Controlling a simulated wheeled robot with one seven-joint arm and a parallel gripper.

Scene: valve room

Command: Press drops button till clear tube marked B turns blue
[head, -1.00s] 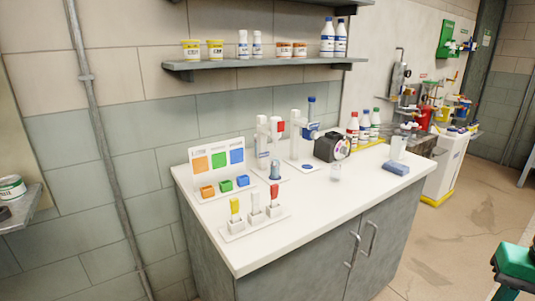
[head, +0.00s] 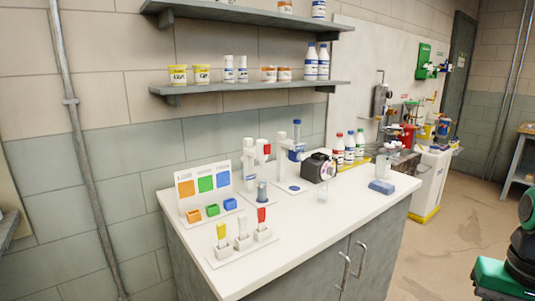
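On the white counter (head: 300,218) stand two white dispensers. The left dispenser (head: 249,160) has a red part near its top, and a small grey-blue tube (head: 262,191) stands in front of it. The right dispenser (head: 281,160) has a blue-topped part (head: 296,140) beside it and a blue round spot (head: 293,188) on its base. A small clear vessel (head: 323,191) stands further right. No letter B is readable, and I cannot tell which part is the drops button. My gripper is not in view; a green and black part at the lower right looks like my arm.
A colour card (head: 205,186) with orange, green and blue squares stands behind small coloured blocks. A white rack (head: 242,247) holds yellow, white and red-topped pieces. A black device (head: 318,168), bottles (head: 349,148) and a blue sponge-like block (head: 381,187) are to the right. Shelves hang above.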

